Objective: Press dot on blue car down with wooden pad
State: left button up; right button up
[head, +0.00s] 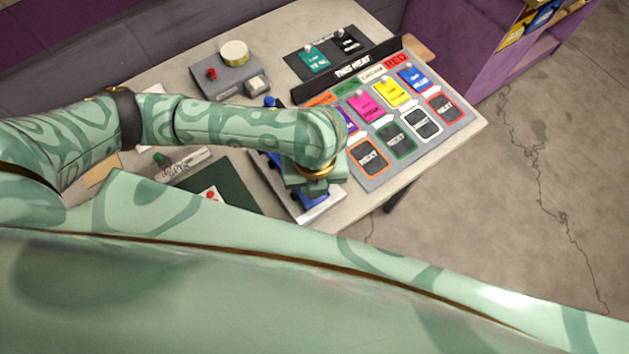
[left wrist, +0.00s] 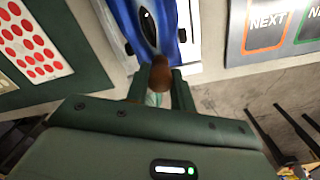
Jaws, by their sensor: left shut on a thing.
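The blue car (left wrist: 152,22) shows at the top of the left wrist view, with a dark oval on its body. It sits in a light track; in the head view only a blue part (head: 317,202) shows below my gripper. My left gripper (left wrist: 160,86) is shut on the brown wooden pad (left wrist: 160,72), whose rounded end is at the car's near end. I cannot tell whether the pad touches the car. No dot on the car is visible. In the head view the left gripper (head: 308,180) is over the track, its fingertips hidden. My right gripper is not in view.
A sheet of red dots (left wrist: 32,42) lies on a dark green mat (head: 232,184) left of the track. Right of it is a grey board (head: 376,178) with coloured cards and NEXT tiles. A grey box (head: 228,76) with a tape roll (head: 234,52) stands behind.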

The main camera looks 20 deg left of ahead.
pick_arm(q)
jog(key=shift+f+p, duration=0.1)
jog(key=shift+p, duration=0.4)
dwell(1.3)
notch_tip(320, 180, up, 7)
jog(key=p, duration=0.9)
dwell(0.6)
